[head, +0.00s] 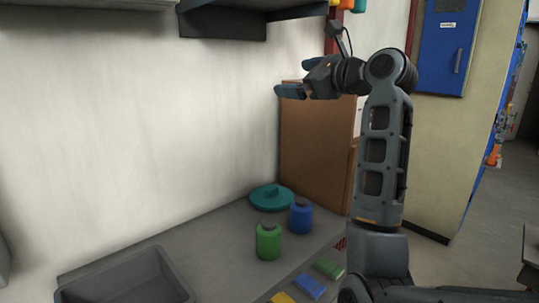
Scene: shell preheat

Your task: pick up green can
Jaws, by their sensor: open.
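My gripper (283,78) is raised high above the counter, well above the cans, and points left toward the wall. It is open, and nothing shows between its fingers. It is far from the green can, with clear space between them.
A teal round lid (271,197) lies at the back of the counter. A grey basin (125,282) is at the front left. A brown cabinet (315,145) rises behind the cans. A dark shelf (235,22) hangs above. Colored blocks (310,286) lie at the front right.

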